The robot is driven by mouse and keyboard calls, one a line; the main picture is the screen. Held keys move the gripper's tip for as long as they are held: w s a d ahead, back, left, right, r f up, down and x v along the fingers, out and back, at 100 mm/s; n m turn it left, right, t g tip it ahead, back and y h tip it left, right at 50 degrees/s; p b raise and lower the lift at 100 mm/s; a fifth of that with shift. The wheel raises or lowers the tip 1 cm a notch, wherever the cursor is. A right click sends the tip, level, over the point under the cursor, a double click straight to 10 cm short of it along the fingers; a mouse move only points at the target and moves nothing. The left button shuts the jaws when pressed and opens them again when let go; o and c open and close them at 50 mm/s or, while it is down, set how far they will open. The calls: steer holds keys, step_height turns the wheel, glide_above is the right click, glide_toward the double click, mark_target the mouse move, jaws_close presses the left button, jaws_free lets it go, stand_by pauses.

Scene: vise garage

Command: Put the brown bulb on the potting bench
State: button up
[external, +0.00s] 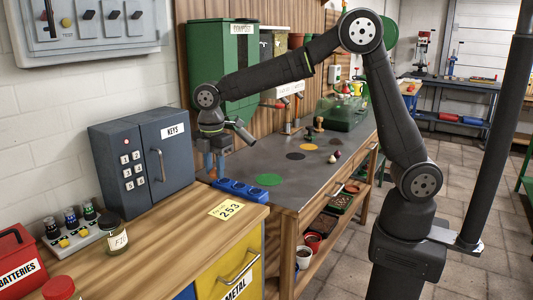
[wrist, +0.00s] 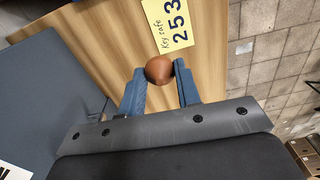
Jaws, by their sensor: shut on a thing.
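The brown bulb (wrist: 158,70) is held between the two blue fingertips of my gripper (wrist: 160,80) in the wrist view. Wooden counter top shows beneath it in that view. In the external view my gripper (external: 214,165) points down beside the right side of the grey key safe. The bulb cannot be made out clearly there. The potting bench (external: 312,180) has a dark grey top and stands beyond the wooden counter, with green, black and orange round spots on it.
The grey key safe (external: 145,155) stands close to my gripper. Small round things (external: 335,156) lie on the bench. A green bin (external: 222,65) is behind.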

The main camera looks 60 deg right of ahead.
steer(key=s+d+m, duration=0.3)
steer(key=d+m, duration=0.6)
steer(key=d, duration=2.6)
steer(key=s+d+f+m, duration=0.3)
steer(key=s+d+m, duration=0.6)
steer(key=s+d, duration=1.2)
glide_above(325, 168)
step_height(325, 168, down, 7)
steer(key=shift+s+a+r, duration=0.1)
steer(key=shift+a+r, duration=0.05)
steer(key=shift+r, duration=0.05)
steer(key=shift+f, duration=2.05)
